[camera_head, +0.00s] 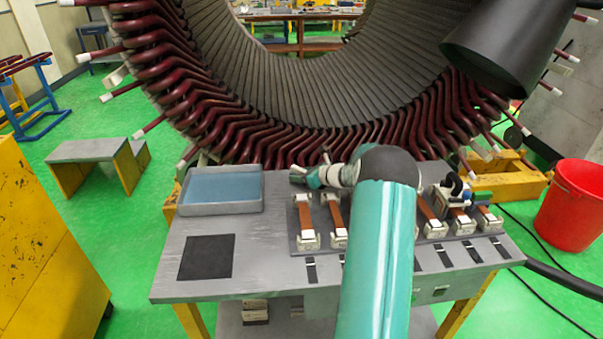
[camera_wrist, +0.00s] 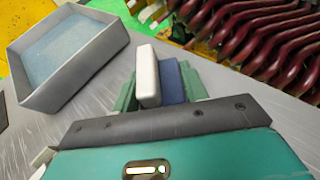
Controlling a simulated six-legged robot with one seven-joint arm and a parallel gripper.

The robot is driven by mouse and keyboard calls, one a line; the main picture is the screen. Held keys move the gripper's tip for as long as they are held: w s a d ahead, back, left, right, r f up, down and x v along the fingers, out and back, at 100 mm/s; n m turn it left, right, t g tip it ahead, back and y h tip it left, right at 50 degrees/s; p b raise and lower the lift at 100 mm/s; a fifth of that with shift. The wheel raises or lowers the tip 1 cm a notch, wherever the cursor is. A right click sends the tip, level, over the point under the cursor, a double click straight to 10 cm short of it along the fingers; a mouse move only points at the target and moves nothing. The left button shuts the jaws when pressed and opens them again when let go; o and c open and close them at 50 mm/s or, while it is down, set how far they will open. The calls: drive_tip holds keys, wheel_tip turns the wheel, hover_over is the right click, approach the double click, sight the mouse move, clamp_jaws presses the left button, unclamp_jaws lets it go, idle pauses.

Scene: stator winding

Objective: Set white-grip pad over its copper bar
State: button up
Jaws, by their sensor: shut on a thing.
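My gripper (camera_wrist: 160,88) has its green fingers shut on the white-grip pad, whose white block (camera_wrist: 147,75) and blue block (camera_wrist: 172,82) show between them in the wrist view. In the head view my gripper (camera_head: 303,177) is small, behind the left part of the bar rack, and the pad cannot be made out there. Copper bars stand in a row with white end holders, among them the far-left bar (camera_head: 305,218), the second bar (camera_head: 336,215) and one right of my arm (camera_head: 427,209). My arm hides the middle of the row. I cannot tell which bar is the pad's own.
A grey tray with a blue inside (camera_head: 220,190) stands left of the rack; it also shows in the wrist view (camera_wrist: 68,58). A black mat (camera_head: 206,257) lies at front left. Black and green-blue pieces (camera_head: 477,197) sit at the right bars. The stator coils (camera_head: 250,140) rise behind.

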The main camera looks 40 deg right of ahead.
drive_tip(key=o, duration=1.1)
drive_tip(key=v, duration=1.3)
drive_tip(key=shift+s+r, duration=0.2)
drive_tip(key=shift+s, duration=0.15)
